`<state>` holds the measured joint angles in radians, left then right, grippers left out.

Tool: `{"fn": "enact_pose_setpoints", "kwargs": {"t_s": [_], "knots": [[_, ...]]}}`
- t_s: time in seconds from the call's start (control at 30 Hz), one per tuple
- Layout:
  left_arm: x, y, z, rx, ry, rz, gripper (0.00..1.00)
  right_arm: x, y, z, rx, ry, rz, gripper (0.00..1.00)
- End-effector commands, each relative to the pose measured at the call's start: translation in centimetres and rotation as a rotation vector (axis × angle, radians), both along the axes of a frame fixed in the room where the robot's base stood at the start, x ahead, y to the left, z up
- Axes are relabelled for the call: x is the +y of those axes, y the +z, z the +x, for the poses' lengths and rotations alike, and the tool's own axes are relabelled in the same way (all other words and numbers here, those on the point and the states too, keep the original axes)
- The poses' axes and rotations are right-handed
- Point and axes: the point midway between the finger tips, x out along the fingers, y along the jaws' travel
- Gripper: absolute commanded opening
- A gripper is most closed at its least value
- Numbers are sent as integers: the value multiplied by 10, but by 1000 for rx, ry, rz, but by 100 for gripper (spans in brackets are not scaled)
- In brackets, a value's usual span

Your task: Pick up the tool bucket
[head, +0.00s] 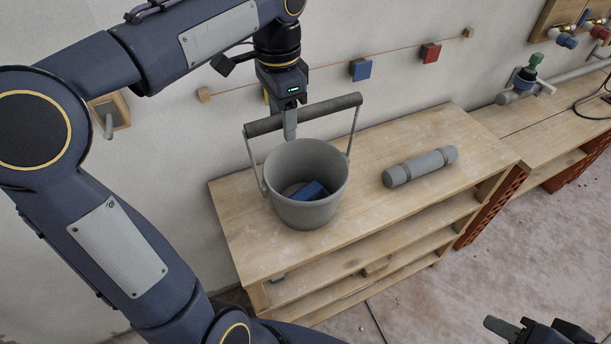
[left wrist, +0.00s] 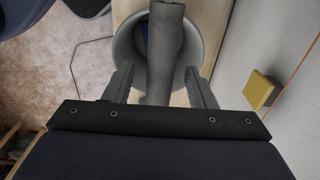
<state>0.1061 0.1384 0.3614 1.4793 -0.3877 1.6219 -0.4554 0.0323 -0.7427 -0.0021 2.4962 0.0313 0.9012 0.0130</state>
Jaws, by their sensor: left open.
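The tool bucket (head: 307,187) is grey and stands upright on the wooden shelf unit, with a blue item (head: 309,190) inside it. Its raised handle has a thick dark grey grip (head: 325,108). My left gripper (head: 290,128) points down at the handle, above the bucket's rim. In the left wrist view the open fingers (left wrist: 160,88) lie on either side of the grip (left wrist: 163,50), with gaps visible, and the bucket's rim (left wrist: 126,45) shows beyond. My right gripper (head: 530,330) shows only partly at the bottom right edge; its jaw state is unclear.
A grey cylinder (head: 420,166) lies on the wooden shelf top (head: 385,215), right of the bucket. The wall behind carries a string with blue (head: 360,70) and red (head: 431,53) blocks. Pipes and valves (head: 530,75) are at the upper right. Open floor (head: 500,260) lies in front.

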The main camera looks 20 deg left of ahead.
Motion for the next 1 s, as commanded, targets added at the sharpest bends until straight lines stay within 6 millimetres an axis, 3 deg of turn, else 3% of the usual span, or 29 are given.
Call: {"fn": "enact_pose_setpoints", "kwargs": {"t_s": [0.1,0.23,1.0], "knots": [[1,-19,0,2,0,1,51,0,-2,0,0,0,0,36],[1,-28,0,0,0,0,51,0,-3,0,0,0,0,36],[0,-33,0,0,0,0,51,0,-2,0,0,0,0,36]]}}
